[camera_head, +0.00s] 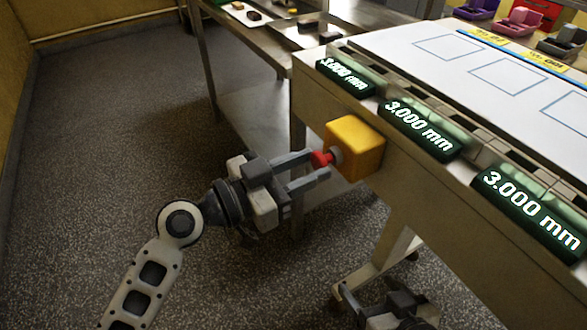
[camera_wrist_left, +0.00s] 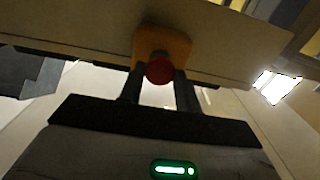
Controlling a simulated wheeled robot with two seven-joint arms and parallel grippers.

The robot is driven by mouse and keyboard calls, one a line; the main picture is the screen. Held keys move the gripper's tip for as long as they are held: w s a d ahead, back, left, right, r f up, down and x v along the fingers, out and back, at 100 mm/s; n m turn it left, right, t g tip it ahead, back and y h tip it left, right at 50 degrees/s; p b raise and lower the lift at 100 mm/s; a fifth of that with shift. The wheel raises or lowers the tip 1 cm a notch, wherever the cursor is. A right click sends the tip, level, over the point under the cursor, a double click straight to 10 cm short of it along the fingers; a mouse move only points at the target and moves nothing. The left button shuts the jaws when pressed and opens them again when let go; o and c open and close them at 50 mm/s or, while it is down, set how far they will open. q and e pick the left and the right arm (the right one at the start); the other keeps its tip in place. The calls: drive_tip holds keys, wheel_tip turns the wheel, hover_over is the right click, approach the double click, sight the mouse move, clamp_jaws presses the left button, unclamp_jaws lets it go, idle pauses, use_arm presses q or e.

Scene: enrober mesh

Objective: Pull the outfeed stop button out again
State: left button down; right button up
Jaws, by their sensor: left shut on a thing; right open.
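The outfeed stop button is a red mushroom button (camera_head: 322,159) on a yellow box (camera_head: 360,146), fixed to the side of the table frame near its left corner. My left gripper (camera_head: 322,165) comes in from the left and has its two fingers around the red button, shut on it. In the left wrist view the red button (camera_wrist_left: 159,70) sits between the two dark fingers, with the yellow box (camera_wrist_left: 178,46) behind it. How far the button stands out is hard to tell. My right gripper (camera_head: 400,312) is low at the bottom edge, open and apart from the button, partly cut off.
Green displays reading 3.000 mm (camera_head: 420,128) line the table edge. The white table top (camera_head: 450,60) carries outlined squares, and purple and pink holders (camera_head: 518,22) stand at the back. A metal bench (camera_head: 285,42) with small blocks stands behind. The speckled floor at left is clear.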

use_arm(q)
drive_tip(key=c, duration=1)
unclamp_jaws()
drive_tip(key=shift+a, duration=0.15)
use_arm(e)
drive_tip(key=shift+s+r, duration=0.2)
use_arm(q)
drive_tip(key=shift+s+a, duration=0.15)
drive_tip(key=b+v, duration=0.5)
drive_tip(key=v, duration=1)
drive_tip(key=shift+s+a+b, duration=0.2)
drive_tip(key=shift+b, duration=0.15)
use_arm(e)
drive_tip(key=shift+a+f, duration=0.15)
drive_tip(key=shift+f, duration=0.75)
drive_tip(key=shift+a+f, duration=0.1)
drive_tip(key=shift+f, duration=0.8)
drive_tip(key=shift+w+r, duration=0.1)
